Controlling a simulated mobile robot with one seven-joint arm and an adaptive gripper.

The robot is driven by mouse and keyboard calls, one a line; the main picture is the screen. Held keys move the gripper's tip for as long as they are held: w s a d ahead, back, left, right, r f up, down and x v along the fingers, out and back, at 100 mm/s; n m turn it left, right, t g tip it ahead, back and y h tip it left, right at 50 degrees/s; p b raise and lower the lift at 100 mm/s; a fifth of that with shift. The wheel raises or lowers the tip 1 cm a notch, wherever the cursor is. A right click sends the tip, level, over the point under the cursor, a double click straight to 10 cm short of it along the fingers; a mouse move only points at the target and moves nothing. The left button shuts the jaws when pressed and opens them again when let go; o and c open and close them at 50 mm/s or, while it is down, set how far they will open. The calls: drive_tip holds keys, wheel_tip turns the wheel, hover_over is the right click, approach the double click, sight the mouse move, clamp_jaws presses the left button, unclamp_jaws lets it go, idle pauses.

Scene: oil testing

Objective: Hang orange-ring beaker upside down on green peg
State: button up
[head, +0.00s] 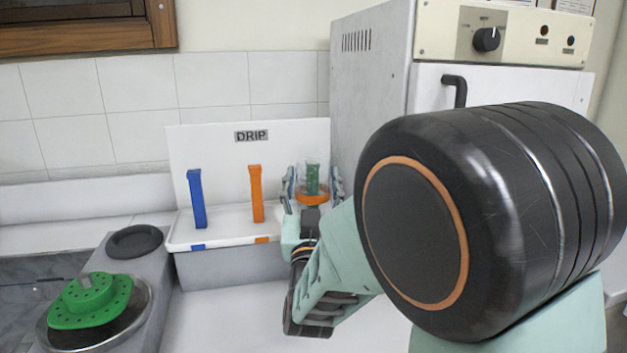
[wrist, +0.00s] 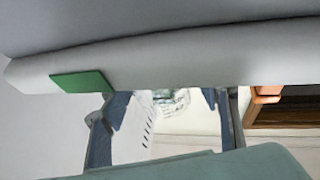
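The clear orange-ring beaker (head: 312,199) is at the right end of the drip rack in the head view. The green peg (head: 312,178) shows through its glass, so the beaker appears to be over the peg. The orange ring is at the lower part of the visible glass. My gripper (head: 313,184) has one finger on each side of the beaker. In the wrist view, gaps show between the beaker glass (wrist: 172,101) and the spread fingers (wrist: 168,108), so the gripper looks open. The beaker's mouth is not clear to see.
The white drip rack (head: 205,150) also has a bare blue peg (head: 197,198) and a bare orange peg (head: 256,193). A white oven (head: 370,85) stands close on the right. A green perforated holder (head: 90,302) sits on a device at lower left. The rack's rim (wrist: 200,55) crosses the wrist view.

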drive_tip(key=shift+o, duration=1)
